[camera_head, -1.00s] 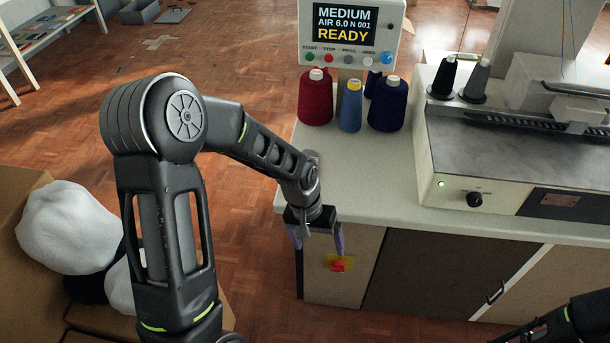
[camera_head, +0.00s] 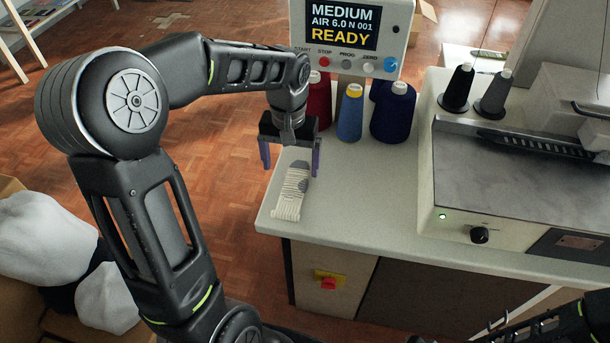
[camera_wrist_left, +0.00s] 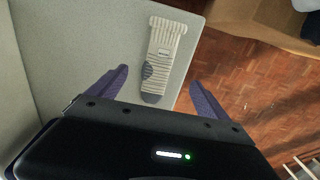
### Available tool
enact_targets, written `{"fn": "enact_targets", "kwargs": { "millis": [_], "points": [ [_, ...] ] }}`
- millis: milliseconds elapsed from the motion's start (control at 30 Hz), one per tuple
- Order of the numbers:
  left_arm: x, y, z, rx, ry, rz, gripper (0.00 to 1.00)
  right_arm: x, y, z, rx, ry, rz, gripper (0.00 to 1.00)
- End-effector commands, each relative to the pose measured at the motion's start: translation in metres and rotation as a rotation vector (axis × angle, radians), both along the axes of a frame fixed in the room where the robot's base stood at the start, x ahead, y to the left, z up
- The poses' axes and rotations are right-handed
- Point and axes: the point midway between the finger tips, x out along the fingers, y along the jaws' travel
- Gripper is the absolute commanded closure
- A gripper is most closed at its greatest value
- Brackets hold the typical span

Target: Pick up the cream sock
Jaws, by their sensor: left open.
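The cream sock (camera_head: 291,194) lies flat on the left end of the pale worktop (camera_head: 370,205). It has ribbed stripes and grey heel and toe patches, and also shows in the left wrist view (camera_wrist_left: 165,48). My left gripper (camera_head: 290,168) is open and empty, with its purple fingers pointing down around the sock's toe end. In the left wrist view, the toe lies between the two fingers (camera_wrist_left: 158,77), with a gap on each side. I cannot tell the exact height above the worktop. Only part of my right arm shows at the lower right; its gripper does not.
Red (camera_head: 318,100), blue (camera_head: 350,115) and navy (camera_head: 393,113) thread cones stand close behind my left gripper, below the display box (camera_head: 345,35). The buttonhole machine (camera_head: 510,180) stands on the right. A cardboard box (camera_head: 12,187) with white and dark cloth is at the lower left.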

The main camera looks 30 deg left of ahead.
Motion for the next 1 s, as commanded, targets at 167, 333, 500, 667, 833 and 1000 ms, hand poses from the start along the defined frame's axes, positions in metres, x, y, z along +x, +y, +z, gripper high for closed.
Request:
{"fn": "enact_targets", "kwargs": {
  "millis": [167, 333, 500, 667, 833, 1000],
  "points": [
    [0.0, 0.0, 0.0, 0.0, 0.0, 0.0, 0.11, -0.001, 0.0, 0.0, 0.0, 0.001, 0.0, 1.0],
    [0.0, 0.0, 0.0, -0.001, 0.0, -0.001, 0.11, -0.001, 0.0, 0.0, 0.0, 0.002, 0.001, 1.0],
    [0.0, 0.0, -0.012, -0.001, 0.002, -0.001, 0.11, -0.001, 0.0, 0.0, 0.0, 0.001, 0.0, 1.0],
    [0.0, 0.0, -0.026, 0.0, 0.001, -0.001, 0.11, -0.001, 0.0, 0.0, 0.0, 0.001, 0.0, 1.0],
    [0.0, 0.0, -0.026, -0.001, -0.001, -0.001, 0.11, -0.001, 0.0, 0.0, 0.0, 0.001, 0.0, 1.0],
    [0.0, 0.0, -0.029, -0.001, 0.0, -0.001, 0.11, -0.001, 0.0, 0.001, 0.0, 0.001, 0.0, 1.0]
  ]
}}
